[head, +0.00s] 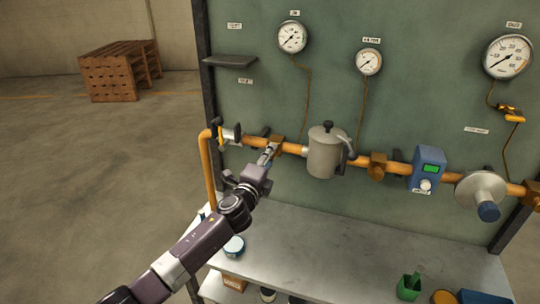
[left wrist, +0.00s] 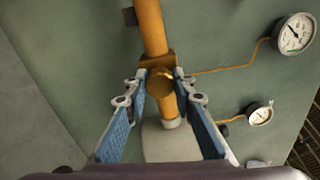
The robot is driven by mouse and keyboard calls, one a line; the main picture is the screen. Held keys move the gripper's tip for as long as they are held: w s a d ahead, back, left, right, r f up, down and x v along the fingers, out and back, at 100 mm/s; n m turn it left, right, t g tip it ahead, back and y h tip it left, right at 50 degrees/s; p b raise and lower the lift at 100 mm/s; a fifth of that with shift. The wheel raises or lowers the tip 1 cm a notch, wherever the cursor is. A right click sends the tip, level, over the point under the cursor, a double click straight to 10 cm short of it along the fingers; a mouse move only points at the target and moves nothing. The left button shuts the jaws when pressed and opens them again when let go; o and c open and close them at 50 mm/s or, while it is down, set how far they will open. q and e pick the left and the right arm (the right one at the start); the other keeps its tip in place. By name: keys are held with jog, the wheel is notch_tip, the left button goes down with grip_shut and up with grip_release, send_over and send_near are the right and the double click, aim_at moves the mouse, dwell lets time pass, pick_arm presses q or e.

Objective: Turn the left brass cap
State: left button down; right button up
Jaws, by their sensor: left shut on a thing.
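The left brass cap (left wrist: 160,84) sits on a brass fitting (left wrist: 156,61) of the orange pipe. My left gripper (left wrist: 166,92) reaches it from the front, its two blue-padded fingers on either side of the cap and shut on it. In the head view, my left gripper (head: 267,155) is at the pipe, left of the grey canister, and mostly covers the cap. My right gripper is in neither view.
The pipe carries a grey canister (head: 324,152), another brass fitting (head: 377,166), a blue box with a green display (head: 427,168) and a round grey housing (head: 481,188). Gauges (head: 292,37) hang above. A grey bench (head: 340,245) with small containers stands below. Pallets (head: 120,70) stand far left.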

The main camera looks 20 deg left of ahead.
pick_arm(q)
jog(key=shift+f, duration=0.1)
dwell(0.4)
jog(key=c, duration=1.6)
grip_release()
jog(key=s, duration=1.2)
jog(key=shift+a, duration=0.2)
